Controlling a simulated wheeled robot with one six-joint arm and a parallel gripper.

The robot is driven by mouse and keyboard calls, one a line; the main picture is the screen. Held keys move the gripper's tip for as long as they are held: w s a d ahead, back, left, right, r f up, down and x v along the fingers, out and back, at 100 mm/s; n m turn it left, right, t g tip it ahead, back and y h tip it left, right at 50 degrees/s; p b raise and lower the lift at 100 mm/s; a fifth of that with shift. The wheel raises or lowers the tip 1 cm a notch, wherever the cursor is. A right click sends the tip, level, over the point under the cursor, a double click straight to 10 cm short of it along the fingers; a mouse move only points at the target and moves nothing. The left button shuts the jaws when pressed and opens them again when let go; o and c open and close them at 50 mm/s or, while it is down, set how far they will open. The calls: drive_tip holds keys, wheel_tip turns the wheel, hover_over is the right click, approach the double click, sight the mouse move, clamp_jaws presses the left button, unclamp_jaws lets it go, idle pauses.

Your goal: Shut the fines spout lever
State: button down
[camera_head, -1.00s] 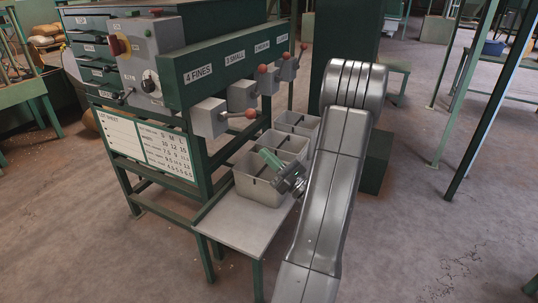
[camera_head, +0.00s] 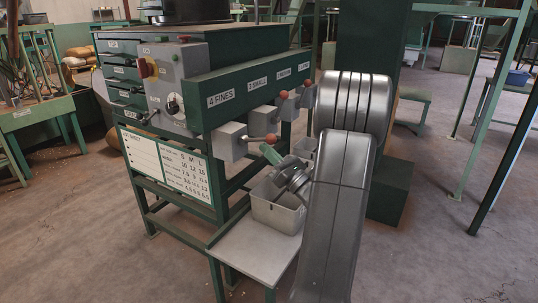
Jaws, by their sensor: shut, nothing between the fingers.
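The fines spout (camera_head: 230,143) is a grey box under the "4 FINES" label on the green beam. Its lever (camera_head: 257,138) sticks out to the right, roughly level, with an orange-red ball at its end. The neighbouring levers point more upward. My gripper (camera_head: 268,152) shows green fingers, shut and empty, pointing up and left. Its tips are just below the ball of the fines lever in the picture; I cannot tell whether they touch it. My arm hides part of the bins and the far spouts.
A grey bin (camera_head: 276,217) stands under the fines spout on a pale shelf (camera_head: 256,250), close below my gripper. A green post (camera_head: 354,60) rises behind my arm. A control box (camera_head: 168,85) and a white chart (camera_head: 168,165) are at left.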

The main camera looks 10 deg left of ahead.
sight(273, 143)
drive_tip(key=shift+r+h+p, duration=0.3)
drive_tip(key=shift+r+p, duration=0.05)
drive_tip(key=shift+p, duration=0.6)
drive_tip(key=shift+r, duration=0.1)
wheel_tip(273, 143, up, 3)
drive_tip(key=g+h+p, duration=0.1)
drive_tip(key=p, duration=0.5)
drive_tip(key=shift+n+g+h, duration=0.3)
drive_tip(key=shift+g+h, duration=0.1)
drive_tip(key=r+h+p, duration=0.1)
drive_tip(key=p, duration=0.2)
drive_tip(key=r+g+h+p, duration=0.1)
drive_tip(key=p, duration=0.3)
drive_tip(key=shift+w+a, duration=0.15)
drive_tip(key=shift+a, duration=0.2)
drive_tip(key=h+p, duration=0.1)
drive_tip(key=p, duration=0.2)
drive_tip(key=a+r+g+h+p, duration=0.1)
drive_tip(key=h+p, duration=0.1)
drive_tip(key=p, duration=0.1)
drive_tip(key=a+r+n+g+h+p, duration=0.1)
drive_tip(key=p, duration=0.2)
drive_tip(key=shift+w+a, duration=0.1)
drive_tip(key=shift+w, duration=0.25)
drive_tip(key=shift+w+a+r, duration=0.1)
